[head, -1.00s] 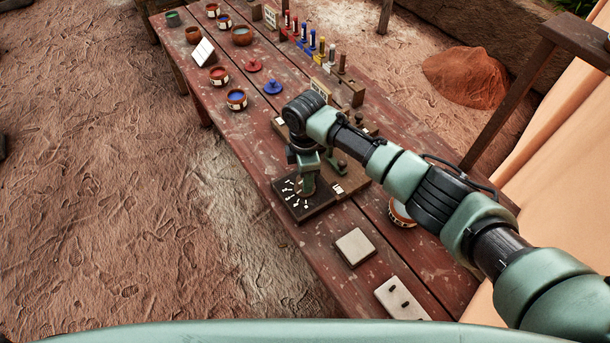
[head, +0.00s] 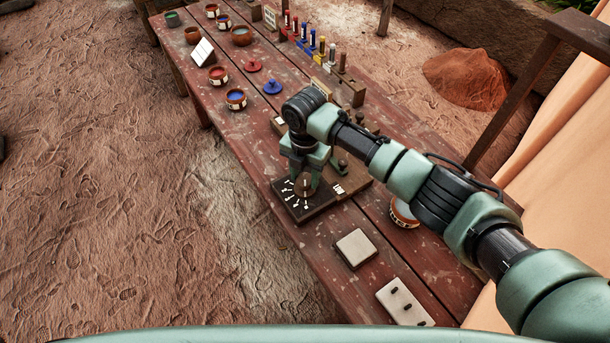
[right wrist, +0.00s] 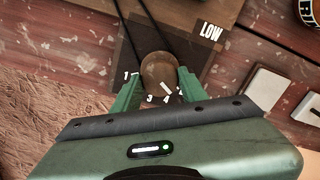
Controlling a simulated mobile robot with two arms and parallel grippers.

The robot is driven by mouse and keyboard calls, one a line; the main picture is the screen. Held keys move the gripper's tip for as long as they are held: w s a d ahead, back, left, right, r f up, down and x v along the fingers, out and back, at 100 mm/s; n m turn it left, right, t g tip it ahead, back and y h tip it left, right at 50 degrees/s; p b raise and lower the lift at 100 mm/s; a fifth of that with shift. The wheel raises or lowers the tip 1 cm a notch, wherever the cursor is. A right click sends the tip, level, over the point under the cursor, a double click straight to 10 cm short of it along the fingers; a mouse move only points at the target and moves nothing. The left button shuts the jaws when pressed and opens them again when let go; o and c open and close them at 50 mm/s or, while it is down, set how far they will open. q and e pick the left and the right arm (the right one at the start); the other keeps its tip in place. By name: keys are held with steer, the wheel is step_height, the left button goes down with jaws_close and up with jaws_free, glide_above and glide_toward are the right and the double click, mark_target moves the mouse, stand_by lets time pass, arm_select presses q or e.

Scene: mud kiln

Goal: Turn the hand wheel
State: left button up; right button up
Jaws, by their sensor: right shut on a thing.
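The hand wheel (head: 304,186) is a small round brown knob on a dark dial plate (head: 318,208) with white marks, at the near left edge of the table. It also shows in the right wrist view as a brown disc (right wrist: 157,70), with numbers and the word LOW on the plate around it. My right gripper (head: 306,177) points down over the wheel. In the right wrist view, its green fingers (right wrist: 159,78) sit on opposite sides of the wheel and are shut on it. My left gripper is not in view.
The long red-brown table (head: 330,262) carries a pale square tile (head: 355,248) and a plate with dark slots (head: 404,302) nearby. Small paint pots, red and blue lids (head: 272,87) and a row of coloured bottles (head: 312,42) stand farther back. A wooden post stands at right.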

mark_target(304, 179)
steer(key=shift+r+n, duration=0.1)
steer(key=shift+n, duration=0.5)
steer(key=o, duration=1.4)
steer(key=shift+c, duration=0.2)
step_height(304, 179, up, 8)
steer(key=shift+f+b, duration=0.1)
steer(key=shift+b, duration=0.8)
steer(key=shift+a+f, duration=0.1)
steer(key=shift+a, duration=0.05)
